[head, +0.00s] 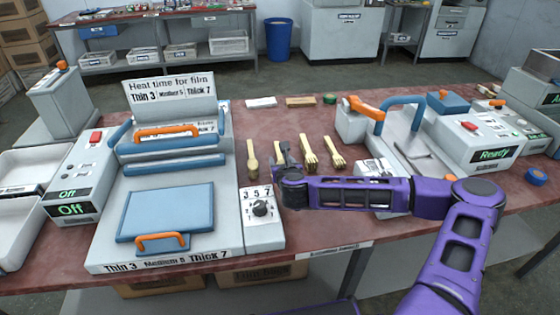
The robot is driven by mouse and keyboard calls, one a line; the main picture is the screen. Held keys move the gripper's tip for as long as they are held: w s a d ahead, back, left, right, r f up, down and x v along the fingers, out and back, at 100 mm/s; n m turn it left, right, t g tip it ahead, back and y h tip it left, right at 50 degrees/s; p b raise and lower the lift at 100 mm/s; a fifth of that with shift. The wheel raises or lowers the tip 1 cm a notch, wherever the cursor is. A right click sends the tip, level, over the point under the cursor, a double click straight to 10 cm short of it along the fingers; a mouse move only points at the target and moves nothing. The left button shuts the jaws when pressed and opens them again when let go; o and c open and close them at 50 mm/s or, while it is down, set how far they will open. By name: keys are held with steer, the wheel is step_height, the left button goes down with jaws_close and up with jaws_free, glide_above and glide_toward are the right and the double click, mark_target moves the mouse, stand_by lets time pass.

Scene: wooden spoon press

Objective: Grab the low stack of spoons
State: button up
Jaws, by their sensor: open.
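Several pale wooden spoon bundles lie in a row on the red-brown table (335,232), between the two machines. One bundle (252,161) is at the left end and looks narrow. Another (309,157) is right of my gripper, and one more (335,158) is at the right end. Their heights are hard to compare at this size. My gripper (285,155) is open, reaching down over a spoon bundle (278,147) that it partly hides. I cannot tell whether the fingers touch that bundle or are around it.
A blue-and-grey press (170,212) with orange handles stands at left, beside a dial box (260,207) marked 3 5 7. A grey machine (400,130) with a blue handle and a "Ready" box (478,138) stand at right. A green tape roll (329,99) lies behind the spoons.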

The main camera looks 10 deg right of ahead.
mark_target(280, 157)
steer(key=x, duration=0.5)
steer(key=shift+w+d+f+b, duration=0.2)
steer(key=shift+w+f+b, duration=0.1)
steer(key=shift+b, duration=0.1)
steer(key=shift+r, duration=0.1)
steer(key=shift+s, duration=0.1)
jaws_close()
